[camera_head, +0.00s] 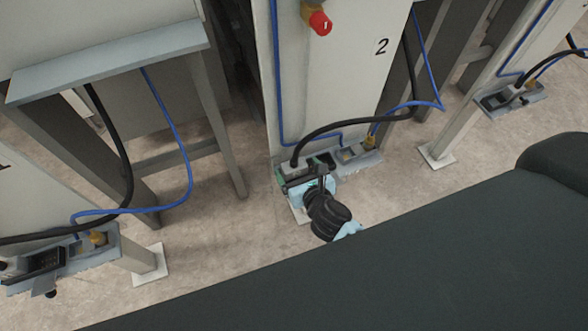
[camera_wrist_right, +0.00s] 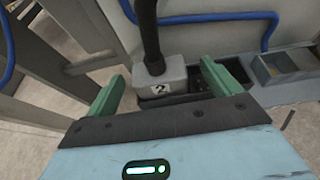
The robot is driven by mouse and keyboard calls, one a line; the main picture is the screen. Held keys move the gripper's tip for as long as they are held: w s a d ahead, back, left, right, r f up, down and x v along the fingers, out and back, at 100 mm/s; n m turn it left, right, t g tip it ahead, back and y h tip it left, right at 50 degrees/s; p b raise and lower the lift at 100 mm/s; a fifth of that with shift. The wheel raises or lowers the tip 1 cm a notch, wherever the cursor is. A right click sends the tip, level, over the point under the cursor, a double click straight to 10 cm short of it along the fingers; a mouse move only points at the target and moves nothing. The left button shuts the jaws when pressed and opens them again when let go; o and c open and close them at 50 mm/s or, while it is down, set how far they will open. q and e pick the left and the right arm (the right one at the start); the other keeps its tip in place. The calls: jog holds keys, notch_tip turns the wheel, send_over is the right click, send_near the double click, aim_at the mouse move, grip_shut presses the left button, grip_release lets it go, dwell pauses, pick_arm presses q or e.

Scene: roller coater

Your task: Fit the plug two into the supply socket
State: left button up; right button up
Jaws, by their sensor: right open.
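Plug two (camera_wrist_right: 167,79) is a grey block marked "2" with a thick black cable rising from its top. In the head view it shows small (camera_head: 295,171), at the left end of the grey socket box under panel 2. My right gripper (camera_wrist_right: 162,86) is open, with one green finger on each side of the plug; I cannot tell whether they touch it. It also shows in the head view (camera_head: 305,178), low at the box. A dark socket opening (camera_wrist_right: 204,85), perhaps the supply socket, lies right of the plug, partly behind the right finger. My left gripper is out of view.
Panel 2 (camera_head: 345,80) rises behind the box, with a red knob (camera_head: 320,22) on it. A blue cable (camera_wrist_right: 215,17) crosses behind the gripper. Similar boxes stand at left (camera_head: 105,246) and far right (camera_head: 515,98). A grey frame leg (camera_head: 215,150) stands left of the panel.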

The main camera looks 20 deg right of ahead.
aim_at(292, 162)
jog(key=x, duration=0.1)
jog(key=b+x, duration=0.1)
jog(key=x, duration=0.1)
jog(key=shift+w+a+f, duration=0.15)
jog(key=shift+f, duration=0.25)
jog(key=shift+w+f+b, duration=0.15)
jog(key=shift+w+b, duration=0.2)
jog(key=shift+w, duration=0.25)
jog(key=c, duration=1.2)
